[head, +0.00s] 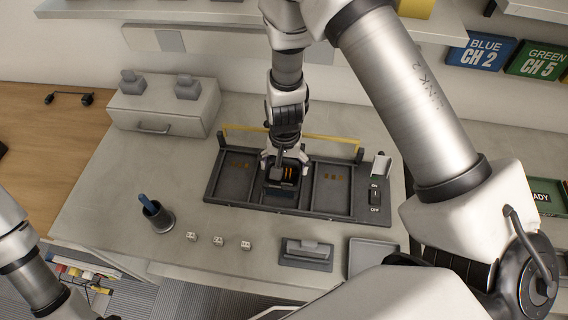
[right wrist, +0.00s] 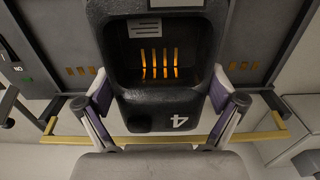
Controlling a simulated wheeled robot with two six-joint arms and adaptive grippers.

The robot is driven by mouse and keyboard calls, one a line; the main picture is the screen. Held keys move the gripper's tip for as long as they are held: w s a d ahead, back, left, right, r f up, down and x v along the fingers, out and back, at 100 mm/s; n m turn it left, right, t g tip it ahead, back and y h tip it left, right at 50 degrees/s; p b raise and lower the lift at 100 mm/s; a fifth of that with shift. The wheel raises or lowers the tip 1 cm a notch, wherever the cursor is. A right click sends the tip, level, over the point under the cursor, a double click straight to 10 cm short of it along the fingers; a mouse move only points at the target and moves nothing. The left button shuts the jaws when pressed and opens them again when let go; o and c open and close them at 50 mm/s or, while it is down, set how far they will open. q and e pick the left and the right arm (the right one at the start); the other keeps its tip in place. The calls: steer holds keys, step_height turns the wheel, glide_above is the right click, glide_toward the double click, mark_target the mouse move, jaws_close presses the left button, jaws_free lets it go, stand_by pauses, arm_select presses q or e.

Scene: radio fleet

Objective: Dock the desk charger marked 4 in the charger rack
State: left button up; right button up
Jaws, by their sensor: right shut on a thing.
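The charger rack (head: 333,210) is a dark grey tray on the counter with side-by-side bays. The left bay (head: 235,178) and the right bay (head: 332,185) look empty, with copper contacts showing. The black desk charger (right wrist: 150,112) has a white 4 on its end and lit orange contacts in its pocket; it also shows in the head view (head: 283,176). My right gripper (head: 284,158) is shut on it, one finger on each side, at the middle bay. I cannot tell whether it is fully seated. My left gripper is out of view.
A yellow bar (head: 330,140) runs behind the rack. A switch panel (head: 375,196) is at its right end. In front stand a pen cup (head: 160,218), small labelled blocks (head: 218,241), a grey stand (head: 306,252) and a tray (head: 371,257). A drawer box (head: 160,108) is at back left.

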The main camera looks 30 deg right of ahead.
mark_target(284, 172)
steer(key=shift+a+r, duration=0.15)
stand_by(0.5)
steer(key=shift+p, duration=0.3)
stand_by(0.6)
stand_by(0.4)
steer(key=shift+f+b, duration=0.4)
steer(key=shift+f, duration=0.05)
steer(key=shift+f+b, duration=1.5)
steer(key=shift+f, duration=0.4)
steer(key=o, duration=1.2)
